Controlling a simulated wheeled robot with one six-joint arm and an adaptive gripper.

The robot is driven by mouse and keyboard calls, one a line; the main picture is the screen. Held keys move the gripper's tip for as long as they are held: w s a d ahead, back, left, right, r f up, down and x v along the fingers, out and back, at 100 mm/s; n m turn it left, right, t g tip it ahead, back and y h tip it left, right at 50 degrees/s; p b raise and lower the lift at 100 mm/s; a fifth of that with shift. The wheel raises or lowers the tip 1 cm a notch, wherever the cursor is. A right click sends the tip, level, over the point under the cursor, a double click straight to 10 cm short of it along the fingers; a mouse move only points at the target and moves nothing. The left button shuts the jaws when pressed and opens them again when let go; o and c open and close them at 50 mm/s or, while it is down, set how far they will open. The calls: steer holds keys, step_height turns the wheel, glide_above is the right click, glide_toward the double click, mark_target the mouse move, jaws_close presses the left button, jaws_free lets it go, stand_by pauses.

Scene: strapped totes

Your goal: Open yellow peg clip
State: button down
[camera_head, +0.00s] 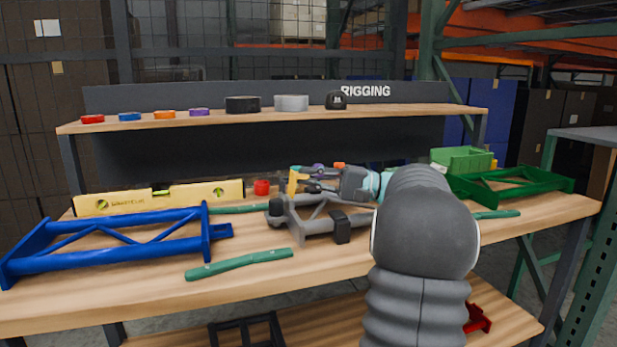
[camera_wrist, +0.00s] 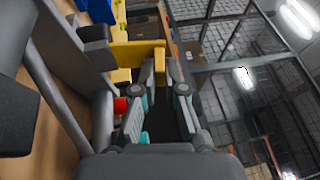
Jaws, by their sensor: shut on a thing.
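The yellow peg clip (camera_head: 293,180) stands at the left end of the grey frame (camera_head: 318,226) on the bench. My gripper (camera_head: 308,186) reaches it from the right, level with the clip. In the wrist view, a yellow bar of the clip (camera_wrist: 132,54) runs left towards the grey frame (camera_wrist: 68,70), and its upright tab sits between my fingertips (camera_wrist: 160,80). My gripper is shut on this tab. I cannot tell whether the clip is open or closed. My forearm hides part of the bench on the right.
A blue frame (camera_head: 130,254) lies left and a green frame (camera_head: 520,184) right. A yellow level (camera_head: 160,197) and a red roll (camera_head: 261,187) stand behind. Green straps (camera_head: 238,263) lie on the bench. A shelf (camera_head: 290,114) with several tape rolls runs above the back.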

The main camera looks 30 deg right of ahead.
steer(key=c, duration=1.2)
jaws_free()
steer(key=shift+c, duration=0.2)
steer(key=v, duration=0.7)
steer(key=shift+d, duration=0.2)
steer(key=shift+s, duration=0.15)
